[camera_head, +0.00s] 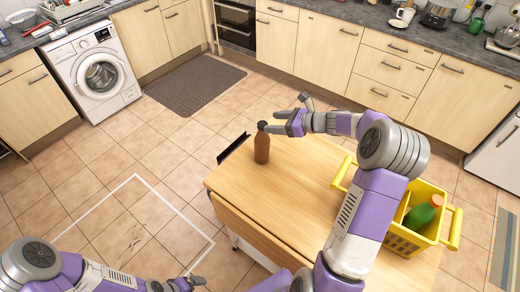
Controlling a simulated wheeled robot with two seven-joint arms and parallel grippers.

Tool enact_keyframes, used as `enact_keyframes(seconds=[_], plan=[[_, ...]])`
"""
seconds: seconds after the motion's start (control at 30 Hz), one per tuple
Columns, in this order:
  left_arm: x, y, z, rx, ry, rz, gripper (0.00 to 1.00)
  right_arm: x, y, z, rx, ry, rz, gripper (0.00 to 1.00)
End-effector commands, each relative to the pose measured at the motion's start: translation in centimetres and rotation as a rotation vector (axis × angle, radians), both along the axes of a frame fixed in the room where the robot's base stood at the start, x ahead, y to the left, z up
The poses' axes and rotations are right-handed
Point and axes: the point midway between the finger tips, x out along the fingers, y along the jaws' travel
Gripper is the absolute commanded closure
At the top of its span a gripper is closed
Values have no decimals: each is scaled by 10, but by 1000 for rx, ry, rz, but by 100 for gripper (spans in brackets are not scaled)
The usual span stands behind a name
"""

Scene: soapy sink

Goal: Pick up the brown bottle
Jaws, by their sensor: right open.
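The brown bottle (262,150) stands upright near the far left corner of the wooden table (270,190). My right gripper (277,121) is open at the bottle's top, just to its right. Its fingers point left and partly overlap the dark top of the bottle. I cannot tell whether they touch it. My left gripper (190,283) is low at the bottom edge, away from the bottle and partly cut off. Its jaw opening is too small to make out.
A yellow crate (450,212) holding a green bottle (420,216) stands on the table's right side, beside my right arm. A dark flat object (233,148) shows at the table's left edge. Counters, a washing machine (97,75) and a floor mat (195,84) lie beyond.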

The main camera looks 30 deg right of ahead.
Motion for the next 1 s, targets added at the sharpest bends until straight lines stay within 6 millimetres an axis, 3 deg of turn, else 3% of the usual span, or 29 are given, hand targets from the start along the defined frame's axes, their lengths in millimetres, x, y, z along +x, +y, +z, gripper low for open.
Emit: enact_keyframes(seconds=[0.6,0.9,1.0], plan=[[1,0,-5,0,-3,0,3,54,37,-33,-1,0,6,32],[1,0,-5,0,-2,0,3,58,39,-35,-2,1,4,32],[1,0,-5,0,-2,0,3,58,39,-35,-2,1,4,46]])
